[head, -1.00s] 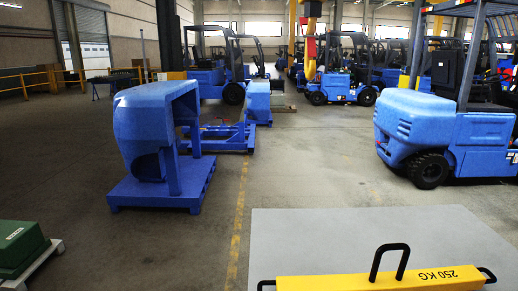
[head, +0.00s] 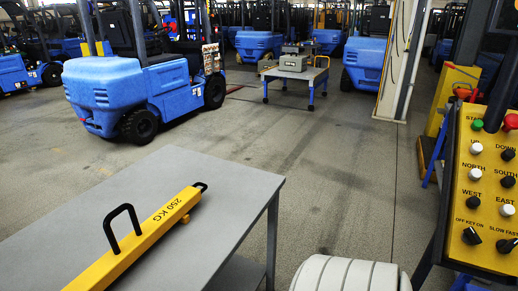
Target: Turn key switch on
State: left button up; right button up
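A yellow control panel (head: 486,190) stands tilted at the right edge of the head view, partly cut off. The key switch (head: 471,236) is a black knob low on its left side, under the label "OFF KEY ON". Its handle looks slanted, but I cannot tell for sure which setting it points to. A second black knob (head: 507,244), labelled "SLOW FAST", is to its right. Above are black and white direction buttons, a green button (head: 477,125) and a red button (head: 511,121). Neither of my grippers is in view.
A grey table (head: 225,200) with a yellow 250 KG bar (head: 140,246) is at left. A white ribbed rounded shape (head: 350,274) at the bottom is unclear. Blue forklifts (head: 140,90) and a cart (head: 294,76) stand behind. The floor between table and panel is open.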

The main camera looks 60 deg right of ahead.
aim_at(468, 235)
jog(key=z, duration=3.45)
jog(key=i+z, duration=0.25)
jog(key=k+j, duration=0.05)
jog(key=k, duration=0.05)
